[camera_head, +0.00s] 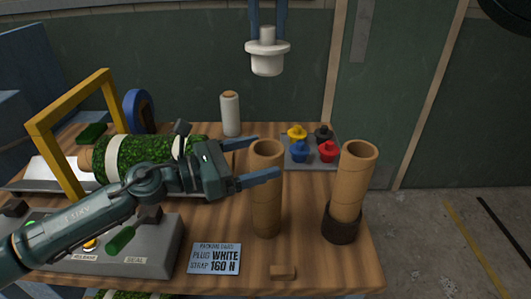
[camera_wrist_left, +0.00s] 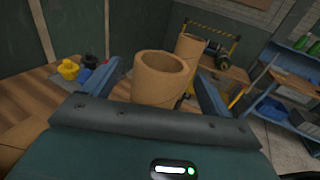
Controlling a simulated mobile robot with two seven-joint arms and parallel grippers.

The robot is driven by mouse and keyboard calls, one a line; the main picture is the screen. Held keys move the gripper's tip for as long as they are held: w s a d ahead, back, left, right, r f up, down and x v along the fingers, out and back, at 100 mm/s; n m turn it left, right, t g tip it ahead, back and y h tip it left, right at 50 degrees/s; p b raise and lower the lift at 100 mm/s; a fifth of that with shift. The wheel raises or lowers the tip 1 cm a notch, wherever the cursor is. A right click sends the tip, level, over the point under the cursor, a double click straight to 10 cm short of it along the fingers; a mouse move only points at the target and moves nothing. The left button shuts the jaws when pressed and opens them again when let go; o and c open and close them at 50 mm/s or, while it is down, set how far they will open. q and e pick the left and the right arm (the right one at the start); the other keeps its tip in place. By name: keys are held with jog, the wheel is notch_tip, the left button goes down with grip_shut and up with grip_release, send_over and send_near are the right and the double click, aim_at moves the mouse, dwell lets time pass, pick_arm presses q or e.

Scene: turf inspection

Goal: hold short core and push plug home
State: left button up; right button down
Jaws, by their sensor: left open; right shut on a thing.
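A brown cardboard core (camera_head: 266,208) stands upright on the wooden table, its open top facing up. My left gripper (camera_head: 268,157) is open with a finger on either side of the core near its top; contact is not clear. The left wrist view also shows this core (camera_wrist_left: 160,85) between the blue fingers. My right gripper (camera_head: 267,22) is shut on a white plug (camera_head: 267,62), held high above and behind the cores. A second core (camera_head: 352,180) stands in a dark cup (camera_head: 341,226) to the right. The pictures do not settle which core is shorter.
A tray (camera_head: 285,160) behind the cores holds yellow, dark, blue and red plugs. A sign (camera_head: 214,258) reads "PLUG WHITE". A turf roll (camera_head: 150,152) and yellow frame (camera_head: 50,125) stand left. A small wooden block (camera_head: 283,272) lies near the front edge.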

pick_arm(q)
jog(key=shift+x, duration=1.3)
jog(key=shift+c, duration=0.3)
jog(key=c, duration=1.2)
pick_arm(e)
notch_tip(320, 180, down, 13)
dwell(0.8)
dwell(0.6)
jog(key=shift+f, duration=2)
jog(key=shift+f, duration=0.1)
